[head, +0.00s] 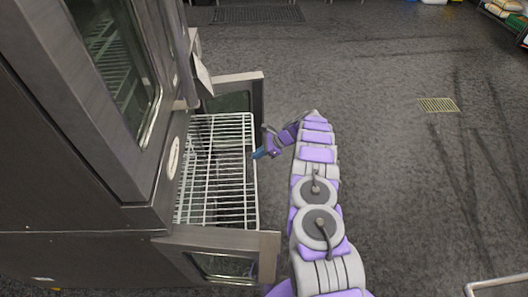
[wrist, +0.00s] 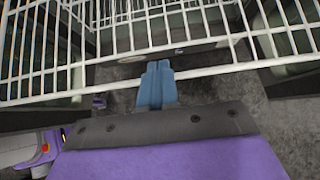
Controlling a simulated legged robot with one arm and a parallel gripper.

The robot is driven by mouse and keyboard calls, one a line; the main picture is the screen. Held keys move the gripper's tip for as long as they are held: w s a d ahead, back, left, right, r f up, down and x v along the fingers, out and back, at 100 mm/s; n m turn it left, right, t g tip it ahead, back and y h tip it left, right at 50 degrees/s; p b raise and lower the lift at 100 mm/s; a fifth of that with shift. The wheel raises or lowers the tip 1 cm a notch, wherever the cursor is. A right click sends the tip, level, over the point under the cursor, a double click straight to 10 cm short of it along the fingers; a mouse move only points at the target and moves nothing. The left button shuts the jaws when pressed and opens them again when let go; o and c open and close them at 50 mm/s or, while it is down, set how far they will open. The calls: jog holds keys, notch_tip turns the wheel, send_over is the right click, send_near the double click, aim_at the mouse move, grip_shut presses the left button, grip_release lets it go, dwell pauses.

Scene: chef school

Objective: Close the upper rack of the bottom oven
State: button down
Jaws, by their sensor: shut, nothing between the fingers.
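The upper rack (head: 217,170) of the bottom oven is a white wire grid, pulled out of the oven front toward the right in the head view. My gripper (head: 257,154) is at the rack's outer right edge, its blue fingers pointing left at the edge bar. In the wrist view, my gripper (wrist: 158,66) is shut and empty, with its fingertips close to the rack's front bar (wrist: 200,72). I cannot tell whether they touch the bar. The oven's interior is mostly hidden behind the upper oven.
The bottom oven's doors stand open on both sides of the rack, the near door (head: 222,243) and the far door (head: 235,92). The upper oven's glass door (head: 120,50) is at the left.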

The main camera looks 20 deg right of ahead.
jog(key=x, duration=0.4)
jog(key=shift+a+r+b, duration=0.1)
jog(key=shift+b, duration=0.2)
jog(key=shift+a, duration=0.15)
